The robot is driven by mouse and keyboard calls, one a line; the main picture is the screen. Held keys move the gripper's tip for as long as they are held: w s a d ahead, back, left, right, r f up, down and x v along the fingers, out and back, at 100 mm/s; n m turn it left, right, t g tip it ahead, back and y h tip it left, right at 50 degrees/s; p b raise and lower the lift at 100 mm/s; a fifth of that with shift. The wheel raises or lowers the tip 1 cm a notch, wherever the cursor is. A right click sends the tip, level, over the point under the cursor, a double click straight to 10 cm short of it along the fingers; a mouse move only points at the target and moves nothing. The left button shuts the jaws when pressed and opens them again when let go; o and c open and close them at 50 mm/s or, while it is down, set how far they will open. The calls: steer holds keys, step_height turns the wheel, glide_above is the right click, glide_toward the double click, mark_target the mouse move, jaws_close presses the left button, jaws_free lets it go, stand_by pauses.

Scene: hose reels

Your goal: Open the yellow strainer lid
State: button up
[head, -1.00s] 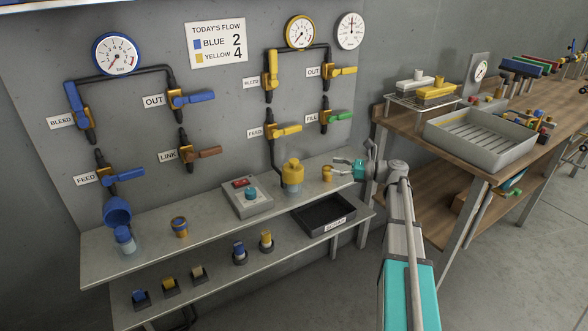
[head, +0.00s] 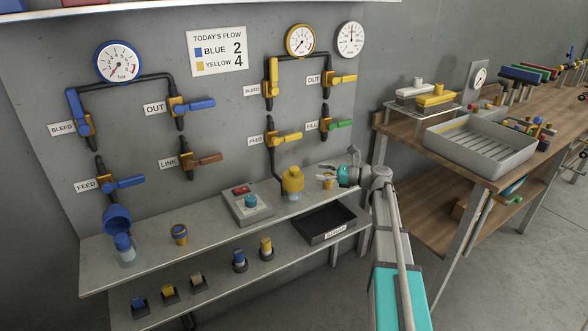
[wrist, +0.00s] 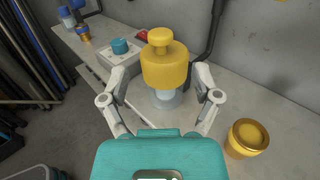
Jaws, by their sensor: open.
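The yellow strainer lid (head: 292,180) is a domed cap with a knob on top, closed on a clear bowl on the bench under the yellow FEED valve. The wrist view shows the lid (wrist: 165,68) upright, centred ahead of my gripper, with the clear bowl (wrist: 166,98) below it. My gripper (head: 320,172) is to the right of the strainer in the head view. In the wrist view my gripper (wrist: 160,76) is open, one finger on each side of the lid in the picture. I cannot tell whether either finger touches it.
A small yellow cup (wrist: 246,138) stands on the bench to the right in the wrist view. A grey box with a teal knob (head: 249,203) stands left of the strainer. A black scrap tray (head: 324,222) is in front. The blue strainer's lid (head: 117,217) stands open at far left.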

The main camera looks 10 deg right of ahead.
mark_target(294, 168)
steer(key=x, duration=0.9)
jaws_close()
stand_by(0.4)
